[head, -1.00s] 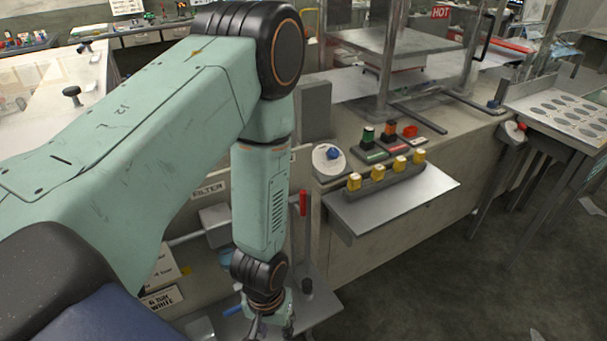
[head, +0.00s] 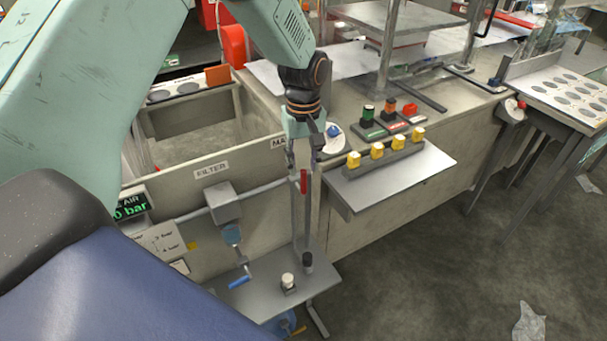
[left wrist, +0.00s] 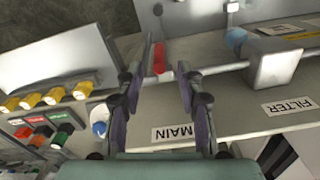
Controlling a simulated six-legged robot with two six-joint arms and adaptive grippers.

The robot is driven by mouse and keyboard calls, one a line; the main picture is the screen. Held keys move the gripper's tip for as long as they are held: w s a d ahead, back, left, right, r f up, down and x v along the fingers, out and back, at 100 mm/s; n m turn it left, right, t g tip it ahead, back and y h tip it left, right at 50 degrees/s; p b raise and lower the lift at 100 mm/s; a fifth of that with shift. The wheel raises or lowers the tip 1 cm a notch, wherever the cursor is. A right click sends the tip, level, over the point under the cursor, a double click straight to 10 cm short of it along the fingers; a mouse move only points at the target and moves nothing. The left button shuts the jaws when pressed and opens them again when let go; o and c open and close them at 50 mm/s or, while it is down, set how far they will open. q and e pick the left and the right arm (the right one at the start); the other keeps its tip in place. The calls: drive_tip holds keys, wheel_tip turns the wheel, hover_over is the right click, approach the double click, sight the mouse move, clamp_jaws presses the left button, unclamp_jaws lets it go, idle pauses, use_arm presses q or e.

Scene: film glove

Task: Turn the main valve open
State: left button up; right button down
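The main valve's red lever (head: 303,181) stands roughly upright beside a grey vertical post, at the right end of the horizontal pipe. In the left wrist view the red lever (left wrist: 159,57) lies ahead of the fingertips, crosswise to the pipe. My left gripper (head: 304,160) is just above the lever in the head view, pointing down. In the left wrist view its two fingers (left wrist: 158,82) are apart with nothing between them, and the lever shows in the gap beyond. A MAIN label (left wrist: 172,133) is on the panel. My right gripper is not in view.
A FILTER label (head: 211,171), a grey box (head: 222,203) and a blue-handled lever (head: 240,282) are to the left. A metal shelf (head: 390,180) with several yellow knobs juts out on the right. A low grey shelf (head: 270,300) lies below.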

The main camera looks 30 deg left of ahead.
sight(304, 169)
use_arm(q)
wheel_tip(304, 169, down, 4)
drive_tip(key=shift+w+r, duration=0.1)
drive_tip(key=shift+w, duration=0.05)
drive_tip(key=shift+f, duration=0.3)
clamp_jaws()
idle(0.6)
